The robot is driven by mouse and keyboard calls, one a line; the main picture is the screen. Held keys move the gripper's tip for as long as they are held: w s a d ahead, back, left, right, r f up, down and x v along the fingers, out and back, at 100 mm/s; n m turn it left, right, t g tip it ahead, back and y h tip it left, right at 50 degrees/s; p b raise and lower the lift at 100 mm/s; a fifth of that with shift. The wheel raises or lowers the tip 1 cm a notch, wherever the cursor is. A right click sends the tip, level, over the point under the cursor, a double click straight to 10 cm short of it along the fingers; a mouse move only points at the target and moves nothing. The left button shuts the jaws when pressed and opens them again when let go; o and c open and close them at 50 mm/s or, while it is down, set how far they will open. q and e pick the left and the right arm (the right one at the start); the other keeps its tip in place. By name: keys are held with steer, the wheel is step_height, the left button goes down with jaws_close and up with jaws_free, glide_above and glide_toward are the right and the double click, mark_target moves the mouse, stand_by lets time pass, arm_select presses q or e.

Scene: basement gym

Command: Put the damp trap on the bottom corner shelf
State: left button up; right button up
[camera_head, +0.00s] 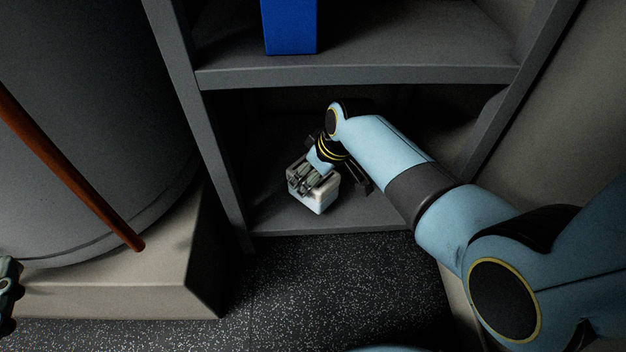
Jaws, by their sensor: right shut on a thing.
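The damp trap, a small whitish box (318,199), is at the bottom corner shelf (375,213), near its front left. My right gripper (307,181) reaches in from the right and is shut on the box from above. The gripper's fingers cover part of the box's top. I cannot tell whether the box's underside touches the shelf or is slightly above it. My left gripper (8,290) shows only in part at the left edge, and its fingers are not clear.
A blue box (290,26) stands on the shelf above (370,74). The left upright (213,150) is close to my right gripper. A large grey tank (85,130) stands on a pale plinth (110,283) at left, with a copper pipe (70,175) before it. Speckled floor (310,290) lies in front.

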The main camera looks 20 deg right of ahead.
steer(key=shift+f+b, duration=0.55)
steer(key=shift+f, duration=0.2)
arm_select(q)
step_height(320, 180, up, 9)
steer(key=w+m+t+h, duration=0.1)
steer(key=w+t, duration=0.1)
steer(key=t, duration=0.2)
steer(key=shift+w+d+f, duration=0.15)
steer(key=shift+w+d, duration=0.2)
steer(key=shift+d, duration=0.1)
arm_select(e)
steer(key=o, duration=1.5)
steer(key=shift+f, duration=0.1)
arm_select(q)
steer(key=shift+r, duration=0.25)
